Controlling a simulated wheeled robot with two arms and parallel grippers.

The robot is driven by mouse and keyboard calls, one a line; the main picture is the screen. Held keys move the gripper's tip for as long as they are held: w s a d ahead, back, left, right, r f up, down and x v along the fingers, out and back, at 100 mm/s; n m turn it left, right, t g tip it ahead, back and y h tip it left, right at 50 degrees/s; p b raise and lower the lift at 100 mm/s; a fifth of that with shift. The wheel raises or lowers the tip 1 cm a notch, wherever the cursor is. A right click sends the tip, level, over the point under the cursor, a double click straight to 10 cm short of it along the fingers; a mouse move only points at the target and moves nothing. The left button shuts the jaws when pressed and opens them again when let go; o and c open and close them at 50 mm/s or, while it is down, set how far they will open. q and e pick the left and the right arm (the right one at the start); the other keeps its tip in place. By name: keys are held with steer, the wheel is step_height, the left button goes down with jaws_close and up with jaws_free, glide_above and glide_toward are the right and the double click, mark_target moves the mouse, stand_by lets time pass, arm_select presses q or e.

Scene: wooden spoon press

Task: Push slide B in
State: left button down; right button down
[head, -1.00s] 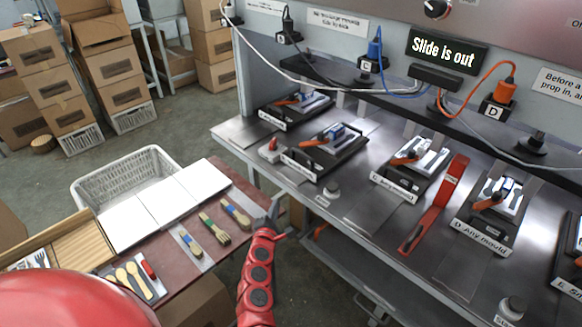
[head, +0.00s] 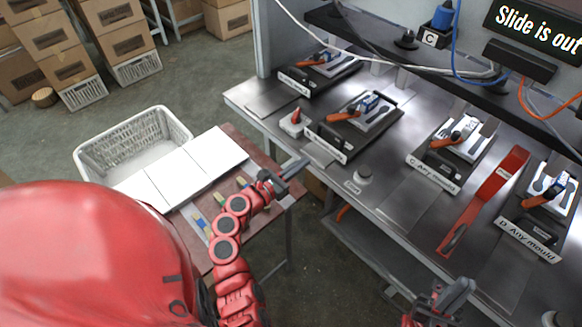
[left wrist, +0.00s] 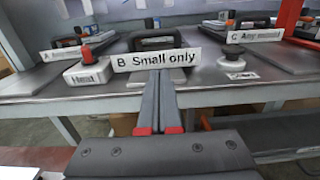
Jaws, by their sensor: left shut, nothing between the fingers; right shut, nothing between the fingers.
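Slide B (head: 352,128) is a dark tray with a black handle, holding a light metal mould with an orange-handled clamp; it sits at the bench's front edge. Its front plate (left wrist: 158,60) reads "B Small only" in the left wrist view. My left gripper (head: 292,170) is shut and empty, its fingers pointing at that plate from in front. In the left wrist view its fingertips (left wrist: 158,74) overlap the plate's lower edge, but the head view shows a gap. My right gripper (head: 446,298) is shut and empty at the bottom, below the bench front.
Slide A (head: 318,72) lies left of B, slide C (head: 445,150) and slide D (head: 540,205) right. A red lever (head: 485,200) lies between C and D. The display (head: 538,28) reads "Slide is out".

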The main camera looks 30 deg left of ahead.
mark_target(327, 146)
arm_select(q)
steer(key=p+x, duration=0.1)
steer(key=x, duration=0.5)
steer(key=shift+w+d, duration=0.2)
steer(key=shift+w, duration=0.5)
steer(key=shift+w, duration=0.1)
steer(key=x, duration=0.3)
steer(key=shift+w+d+f, duration=0.15)
steer(key=shift+w+d, duration=0.05)
steer(key=shift+w, duration=0.15)
steer(key=shift+s, duration=0.15)
steer(key=shift+s, duration=0.1)
